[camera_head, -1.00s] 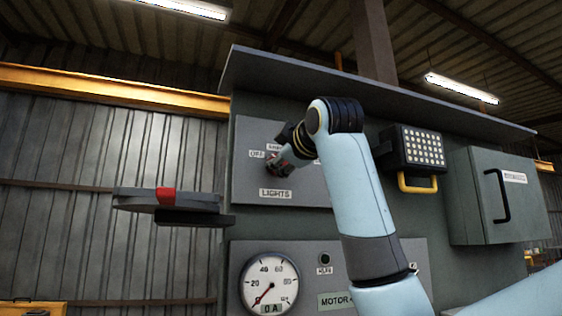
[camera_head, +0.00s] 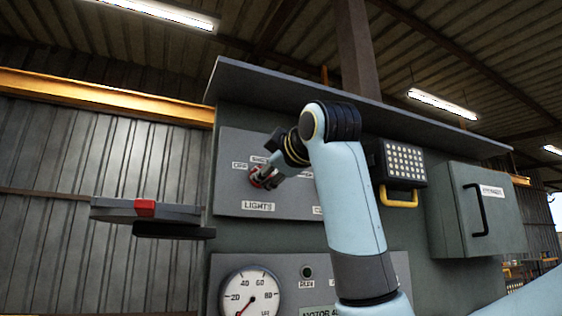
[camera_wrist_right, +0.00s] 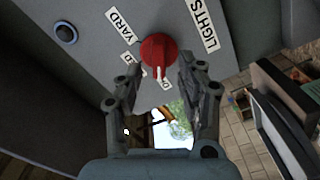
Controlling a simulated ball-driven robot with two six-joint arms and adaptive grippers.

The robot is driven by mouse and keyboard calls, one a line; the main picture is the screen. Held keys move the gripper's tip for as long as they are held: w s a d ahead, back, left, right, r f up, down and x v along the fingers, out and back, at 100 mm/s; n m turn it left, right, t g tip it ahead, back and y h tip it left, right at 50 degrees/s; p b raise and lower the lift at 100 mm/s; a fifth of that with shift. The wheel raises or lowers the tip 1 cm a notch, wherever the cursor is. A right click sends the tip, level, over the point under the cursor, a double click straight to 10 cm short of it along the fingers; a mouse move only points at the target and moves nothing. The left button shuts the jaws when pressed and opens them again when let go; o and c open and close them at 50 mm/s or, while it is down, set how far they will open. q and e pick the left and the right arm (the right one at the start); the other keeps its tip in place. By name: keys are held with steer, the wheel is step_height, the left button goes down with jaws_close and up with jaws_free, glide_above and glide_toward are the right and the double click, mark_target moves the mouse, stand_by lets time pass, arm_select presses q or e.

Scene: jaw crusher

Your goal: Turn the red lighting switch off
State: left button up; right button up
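The red lighting switch (camera_wrist_right: 158,50) is a round knob on the grey LIGHTS panel. Its white pointer faces down in the right wrist view, toward a partly hidden label (camera_wrist_right: 166,84) that starts with O. In the head view the red switch (camera_head: 255,177) sits between the OFF label (camera_head: 240,166) and my right gripper (camera_head: 264,179). In the right wrist view my right gripper (camera_wrist_right: 162,72) is open, its fingertips apart on either side of the knob's lower part. I cannot tell whether either finger touches it. My left gripper is not in view.
A pressure-style dial gauge (camera_head: 249,296) is below the panel. A lamp with a yellow handle (camera_head: 400,198) and a grey box (camera_head: 478,205) are to the right. A grey ledge with a red band (camera_head: 145,207) juts out at left.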

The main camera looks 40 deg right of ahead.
steer(key=v, duration=0.8)
steer(key=shift+s, duration=0.35)
steer(key=shift+w, duration=0.1)
